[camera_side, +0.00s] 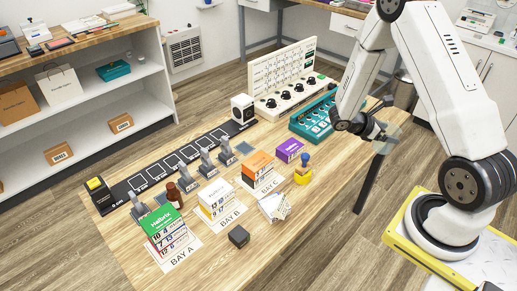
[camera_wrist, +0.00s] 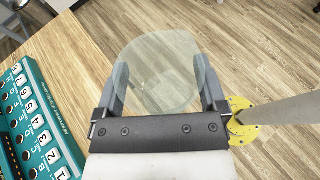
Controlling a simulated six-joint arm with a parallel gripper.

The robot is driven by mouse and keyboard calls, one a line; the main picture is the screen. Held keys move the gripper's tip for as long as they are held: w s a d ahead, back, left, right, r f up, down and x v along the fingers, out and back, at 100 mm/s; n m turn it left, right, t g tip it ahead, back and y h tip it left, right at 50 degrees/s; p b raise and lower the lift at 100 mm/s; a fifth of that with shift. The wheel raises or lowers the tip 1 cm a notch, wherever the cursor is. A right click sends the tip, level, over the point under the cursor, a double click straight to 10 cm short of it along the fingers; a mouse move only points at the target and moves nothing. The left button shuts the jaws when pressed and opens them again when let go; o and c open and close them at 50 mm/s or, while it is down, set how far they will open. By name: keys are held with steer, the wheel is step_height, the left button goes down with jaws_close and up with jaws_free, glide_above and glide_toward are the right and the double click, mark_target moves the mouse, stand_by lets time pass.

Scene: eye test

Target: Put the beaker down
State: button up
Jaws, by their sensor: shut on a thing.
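My gripper (camera_side: 376,131) is at the right end of the wooden table in the side view. It is shut on a clear beaker (camera_side: 391,133). In the wrist view, the beaker (camera_wrist: 158,72) is see-through and sits between the two grey fingers of my gripper (camera_wrist: 163,84). Floor boards show through and beyond it, and the table edge passes to its left. The beaker looks held off the tabletop. The side view shows it small and faint, so its exact tilt and height are hard to tell.
A teal keypad box (camera_side: 312,120) stands close to my gripper's left; it shows in the wrist view (camera_wrist: 35,125).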

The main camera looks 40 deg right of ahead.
steer(key=shift+w+d+r+n+t+h, duration=0.15)
steer(key=shift+w+d+n+t+h, duration=0.35)
steer(key=shift+w+d+n+t, duration=0.35)
steer(key=shift+w, duration=0.1)
steer(key=shift+w+d+f, duration=0.15)
steer(key=shift+d+f, duration=0.05)
steer(key=w+d+f, duration=0.8)
steer(key=w+f, duration=0.1)
steer(key=shift+w+d, duration=0.2)
steer(key=shift+w, duration=0.2)
steer(key=shift+f, duration=0.15)
steer(key=shift+w+d+f, duration=0.1)
steer(key=shift+w+f, duration=0.05)
steer(key=shift+f, duration=1.55)
